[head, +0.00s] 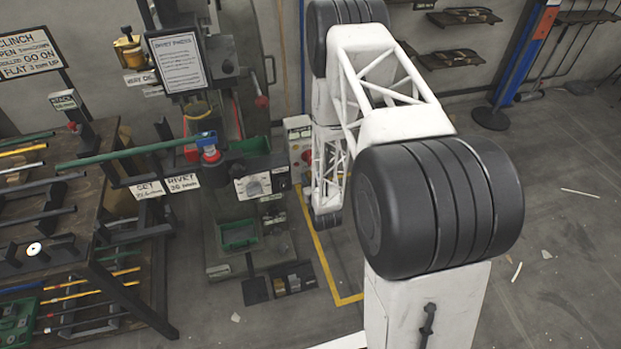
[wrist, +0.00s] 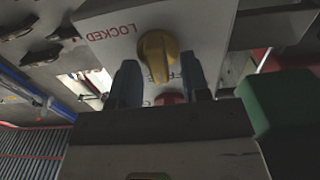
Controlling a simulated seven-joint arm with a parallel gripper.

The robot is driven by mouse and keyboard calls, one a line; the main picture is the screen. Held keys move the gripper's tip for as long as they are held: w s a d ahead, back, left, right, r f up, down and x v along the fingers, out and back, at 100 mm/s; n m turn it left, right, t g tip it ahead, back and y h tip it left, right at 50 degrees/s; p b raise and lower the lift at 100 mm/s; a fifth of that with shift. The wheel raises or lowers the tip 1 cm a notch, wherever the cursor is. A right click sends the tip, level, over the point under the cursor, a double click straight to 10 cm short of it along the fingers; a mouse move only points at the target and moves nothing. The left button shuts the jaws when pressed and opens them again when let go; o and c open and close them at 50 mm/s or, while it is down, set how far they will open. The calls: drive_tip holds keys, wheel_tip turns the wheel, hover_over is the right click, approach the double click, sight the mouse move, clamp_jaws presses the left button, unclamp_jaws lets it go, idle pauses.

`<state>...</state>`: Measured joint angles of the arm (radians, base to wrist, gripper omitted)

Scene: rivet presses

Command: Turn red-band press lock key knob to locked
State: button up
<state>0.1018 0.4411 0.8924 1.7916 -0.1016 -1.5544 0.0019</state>
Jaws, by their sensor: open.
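The yellow key knob (wrist: 157,55) shows in the wrist view on a pale panel (wrist: 205,30). The word LOCKED (wrist: 112,32) reads to the left of it. The knob's grip runs roughly up and down in the picture, not toward that word. My gripper (wrist: 159,64) is open, with one dark blue finger on each side of the knob; I cannot tell whether either touches it. A second label below the knob is mostly hidden. In the head view a pale control box (head: 299,128) stands beside the press (head: 228,140); my arm hides my gripper there.
A red round part (wrist: 170,97) sits just below the knob, between the fingers. A green block (wrist: 280,103) is close at the right. In the head view a rack of rods (head: 60,200) stands left; the floor at right is mostly clear.

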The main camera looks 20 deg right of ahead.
clamp_jaws()
idle(0.3)
drive_tip(key=shift+m, duration=0.5)
drive_tip(key=m, duration=1.1)
drive_tip(key=d+f+m, duration=0.1)
drive_tip(key=m, duration=0.4)
drive_tip(key=shift+d+f+m, duration=0.1)
drive_tip(key=shift+m, duration=0.3)
